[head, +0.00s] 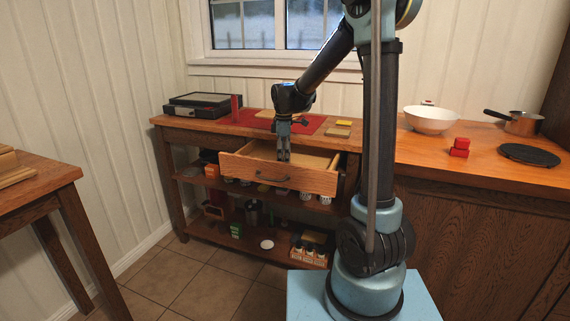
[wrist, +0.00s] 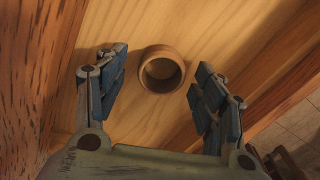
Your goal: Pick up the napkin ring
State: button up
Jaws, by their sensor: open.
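The napkin ring (wrist: 162,69) is a small brown wooden ring. It lies on the pale wooden floor of the open drawer (head: 278,176), just beyond and between my fingertips in the wrist view. My gripper (wrist: 158,85) is open, with one blue-padded finger to each side of the ring and gaps to both. In the head view my gripper (head: 284,156) points down into the drawer. The ring is hidden there behind the drawer front and my fingers.
The drawer walls rise close around my gripper. Above the drawer, the worktop holds a red mat (head: 302,125), a black-topped box (head: 197,104) and a white bowl (head: 431,119). Shelves below the drawer hold several small items.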

jog(key=c, duration=0.8)
jog(key=shift+r, duration=0.1)
jog(key=shift+c, duration=0.2)
